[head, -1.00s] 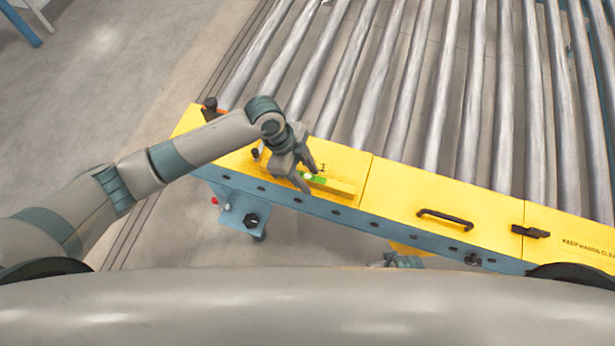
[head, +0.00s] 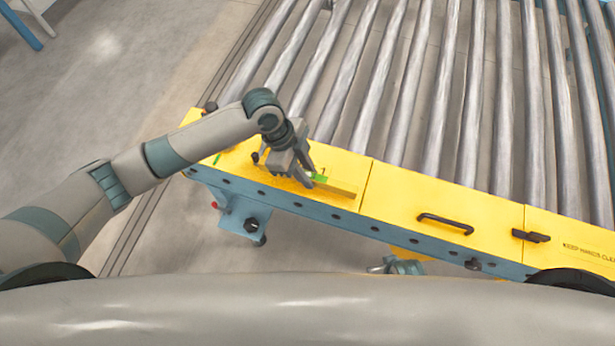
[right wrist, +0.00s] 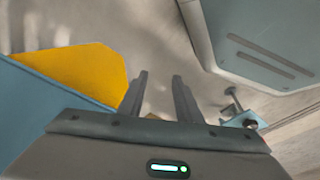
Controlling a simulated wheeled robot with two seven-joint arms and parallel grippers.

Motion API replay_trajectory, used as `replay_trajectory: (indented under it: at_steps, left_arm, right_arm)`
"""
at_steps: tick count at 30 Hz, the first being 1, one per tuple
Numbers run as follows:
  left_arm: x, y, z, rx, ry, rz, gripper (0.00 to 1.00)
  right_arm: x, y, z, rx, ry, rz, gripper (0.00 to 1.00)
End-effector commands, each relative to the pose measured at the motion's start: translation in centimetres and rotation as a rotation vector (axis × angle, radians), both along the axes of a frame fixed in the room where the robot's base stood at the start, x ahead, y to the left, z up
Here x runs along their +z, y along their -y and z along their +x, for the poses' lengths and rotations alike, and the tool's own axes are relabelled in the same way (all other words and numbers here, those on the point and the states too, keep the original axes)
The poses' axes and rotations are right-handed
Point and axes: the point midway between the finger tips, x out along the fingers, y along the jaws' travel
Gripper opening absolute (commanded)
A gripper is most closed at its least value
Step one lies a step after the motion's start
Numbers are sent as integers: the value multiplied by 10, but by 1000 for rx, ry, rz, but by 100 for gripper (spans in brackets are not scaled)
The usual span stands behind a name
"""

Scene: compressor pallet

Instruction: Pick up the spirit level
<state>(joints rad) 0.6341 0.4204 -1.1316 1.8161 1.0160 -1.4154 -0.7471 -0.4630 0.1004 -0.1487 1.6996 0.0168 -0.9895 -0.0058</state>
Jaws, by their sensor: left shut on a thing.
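The spirit level is a yellow bar (head: 343,189) with a green vial, on the yellow cover at the near edge of the roller conveyor. Its right end shows; its left part is hidden behind my left gripper (head: 308,180). The left gripper points down and is shut on the level near the green vial. I cannot tell any gap between the level and the cover. My right gripper (right wrist: 158,90) is open and empty in the right wrist view, below the conveyor's edge.
Yellow covers with a black handle (head: 446,223) and a black latch (head: 531,236) run to the right. Metal rollers (head: 403,100) lie behind. A dark knob stands left of the gripper. Open floor (head: 120,90) lies to the left.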

Motion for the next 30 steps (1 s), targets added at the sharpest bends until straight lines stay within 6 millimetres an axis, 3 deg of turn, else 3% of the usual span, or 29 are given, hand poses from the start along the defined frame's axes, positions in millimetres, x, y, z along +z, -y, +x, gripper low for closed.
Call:
replay_trajectory:
  at_steps: [1,16,22,30]
  left_arm:
    - [10,2,1,-3,3,-3,0]
    - [62,95,-7,-2,2,-4,0]
    - [73,112,-9,-1,1,-1,0]
    - [76,117,-9,-1,0,-1,0]
  right_arm:
    - [-1,0,-1,0,-1,0,31]
    - [10,-1,5,1,5,1,31]
    - [12,-1,0,0,-4,0,31]
    - [11,-1,-6,0,-12,-1,31]
